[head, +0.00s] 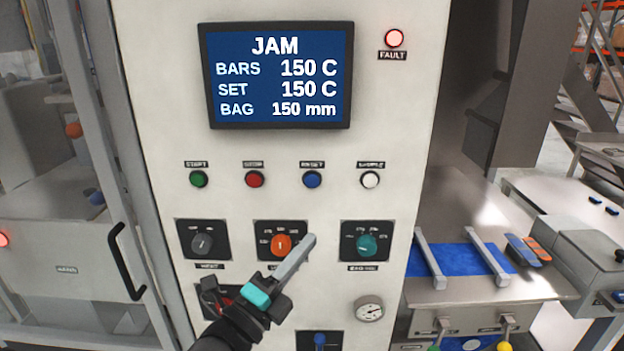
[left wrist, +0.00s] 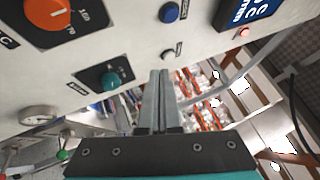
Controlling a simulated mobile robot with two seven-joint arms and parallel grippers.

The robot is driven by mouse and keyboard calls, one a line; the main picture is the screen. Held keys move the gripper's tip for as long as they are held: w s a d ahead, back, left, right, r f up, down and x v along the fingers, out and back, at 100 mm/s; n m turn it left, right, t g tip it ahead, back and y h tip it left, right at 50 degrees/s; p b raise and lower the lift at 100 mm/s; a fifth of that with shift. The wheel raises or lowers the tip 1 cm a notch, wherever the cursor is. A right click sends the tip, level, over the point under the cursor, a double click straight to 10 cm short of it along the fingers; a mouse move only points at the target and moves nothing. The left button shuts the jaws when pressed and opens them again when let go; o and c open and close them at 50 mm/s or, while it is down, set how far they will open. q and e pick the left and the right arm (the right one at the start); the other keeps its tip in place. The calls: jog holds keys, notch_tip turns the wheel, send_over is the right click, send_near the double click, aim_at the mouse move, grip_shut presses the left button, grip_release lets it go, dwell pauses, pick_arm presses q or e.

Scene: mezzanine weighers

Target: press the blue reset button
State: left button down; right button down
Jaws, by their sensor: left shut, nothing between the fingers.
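The blue reset button (head: 312,179) sits in a row on the white control panel (head: 400,110), under its label, right of the red button. It also shows near the top of the left wrist view (left wrist: 169,12). My left gripper (head: 310,240) is shut and empty. In the head view its fingertips appear below the blue button, between the orange and teal knobs. The left wrist view also shows the shut fingers (left wrist: 160,75), with the button beyond the tips and apart from them. My right gripper is not in view.
The panel also carries a green button (head: 198,179), red button (head: 255,179), white button (head: 370,180), orange knob (head: 281,245), teal knob (head: 367,245) and gauge (head: 369,309). The screen (head: 279,75) reads JAM, and the red fault lamp (head: 394,38) is lit.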

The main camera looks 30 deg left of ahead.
pick_arm(q)
notch_tip(320, 180, up, 6)
jog(key=s+d+m+t+h, duration=0.1)
jog(key=m, duration=0.1)
jog(key=shift+s+r+h+p, duration=0.25)
jog(key=shift+h+p, duration=0.1)
jog(key=shift+h, duration=0.05)
jog(key=b, duration=0.2)
send_near(312, 181)
jog(key=w+d+r, duration=0.3)
jog(key=d, duration=0.1)
jog(key=shift+w+a+r, duration=0.25)
jog(key=shift+w+a, duration=0.4)
jog(key=shift+w, duration=0.25)
dwell(0.8)
jog(key=shift+w+a, duration=0.25)
jog(key=shift+w, duration=0.15)
